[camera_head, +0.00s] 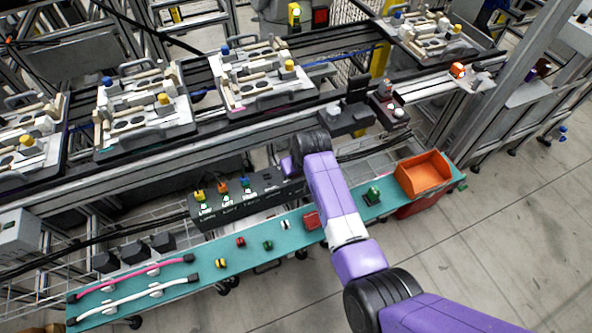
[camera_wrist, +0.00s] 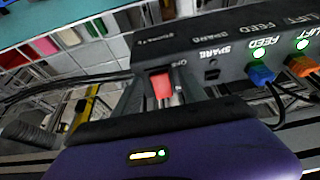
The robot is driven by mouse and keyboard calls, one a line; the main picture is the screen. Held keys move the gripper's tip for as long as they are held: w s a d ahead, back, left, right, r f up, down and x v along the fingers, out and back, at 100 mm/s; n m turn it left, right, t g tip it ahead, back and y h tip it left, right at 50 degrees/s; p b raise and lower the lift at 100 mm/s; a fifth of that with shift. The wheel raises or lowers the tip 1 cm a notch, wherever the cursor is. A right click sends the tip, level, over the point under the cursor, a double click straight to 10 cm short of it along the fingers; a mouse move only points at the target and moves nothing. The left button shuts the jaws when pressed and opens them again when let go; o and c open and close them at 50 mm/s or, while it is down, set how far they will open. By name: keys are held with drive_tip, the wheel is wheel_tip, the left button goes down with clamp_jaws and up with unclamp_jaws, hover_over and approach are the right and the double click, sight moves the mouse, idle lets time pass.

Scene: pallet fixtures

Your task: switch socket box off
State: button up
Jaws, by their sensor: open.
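The socket box (camera_head: 228,209) is a long dark box behind the teal shelf, with yellow, orange and blue plugs on its top. Its right end is hidden by my arm in the head view. In the wrist view the box (camera_wrist: 215,60) appears upside down, with labels such as SPARE and FEED. A red rocker switch (camera_wrist: 162,85) is on its end, its lettering too small to read surely. My gripper (camera_wrist: 168,92) is open, its fingers on either side of the red switch. I cannot tell whether they touch it. In the head view the fingers are hidden.
Blue (camera_wrist: 262,74) and orange (camera_wrist: 301,66) plugs with green lights and hanging cables sit beside the spare socket. The teal shelf (camera_head: 190,282) holds cables, small connectors and an orange bin (camera_head: 424,175). A conveyor with pallet fixtures (camera_head: 262,77) runs behind.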

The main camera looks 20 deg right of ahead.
clamp_jaws()
drive_tip(key=shift+w+r+g, duration=0.15)
drive_tip(key=shift+w+g, duration=0.2)
drive_tip(key=shift+g, duration=0.35)
drive_tip(key=g+b, duration=0.2)
drive_tip(key=b, duration=0.1)
drive_tip(key=shift+w+a, duration=0.1)
drive_tip(key=shift+w, duration=0.15)
drive_tip(key=shift+r+g+b, duration=0.15)
drive_tip(key=shift+g+b, duration=0.25)
drive_tip(key=shift+g, duration=0.1)
unclamp_jaws()
drive_tip(key=shift+r, duration=0.15)
